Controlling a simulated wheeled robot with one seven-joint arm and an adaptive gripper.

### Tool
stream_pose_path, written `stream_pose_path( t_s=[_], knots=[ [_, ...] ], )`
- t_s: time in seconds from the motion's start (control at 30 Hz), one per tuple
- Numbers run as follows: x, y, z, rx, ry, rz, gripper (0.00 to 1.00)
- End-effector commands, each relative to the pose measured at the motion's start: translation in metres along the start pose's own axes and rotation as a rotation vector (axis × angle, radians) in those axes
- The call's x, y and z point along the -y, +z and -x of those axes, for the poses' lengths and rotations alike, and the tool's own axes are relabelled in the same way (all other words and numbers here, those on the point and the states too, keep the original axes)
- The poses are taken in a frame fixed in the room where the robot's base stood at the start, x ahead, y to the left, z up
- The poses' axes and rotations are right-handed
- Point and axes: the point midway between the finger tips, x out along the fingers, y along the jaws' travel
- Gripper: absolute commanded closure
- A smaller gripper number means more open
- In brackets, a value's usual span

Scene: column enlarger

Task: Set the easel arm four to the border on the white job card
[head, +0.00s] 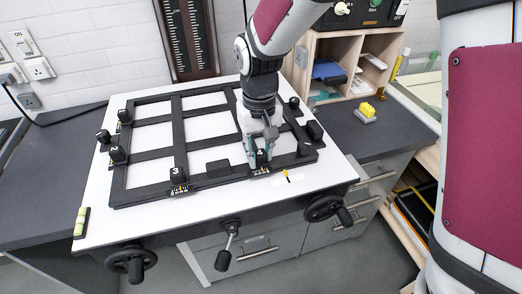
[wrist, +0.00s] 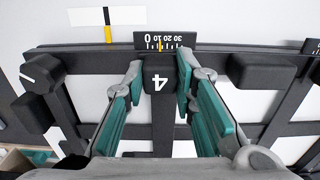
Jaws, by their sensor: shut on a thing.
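The easel arm four is a black bar whose square block, marked with a white 4 (wrist: 160,80), sits at the easel's front rail. My gripper (wrist: 160,72) has one teal-padded finger on each side of this block and is shut on it; in the head view my gripper (head: 258,150) comes down on it from above. Just beyond the block is a small black scale (wrist: 180,42) with white numbers and a yellow pointer around its middle; the exact reading is too small to tell. A white card (wrist: 85,17) with a black and yellow stripe lies beside the scale, on the white board.
The black easel frame (head: 150,143) has other numbered blocks, including 3 (head: 178,174) and 2 (head: 116,154). Hand wheels (head: 131,264) and a crank (head: 229,240) are at the board's front edge. A yellow object (head: 367,111) sits on the right counter.

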Motion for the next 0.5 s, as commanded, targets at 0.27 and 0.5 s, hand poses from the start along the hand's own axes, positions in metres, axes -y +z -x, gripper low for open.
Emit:
stream_pose_path(
  t_s=[0.27,0.5],
  knots=[
    [0.0066,-0.0001,0.0005,-0.001,-0.002,0.001,1.00],
    [0.0067,-0.0001,0.0004,-0.001,-0.002,0.001,0.55]
  ],
)
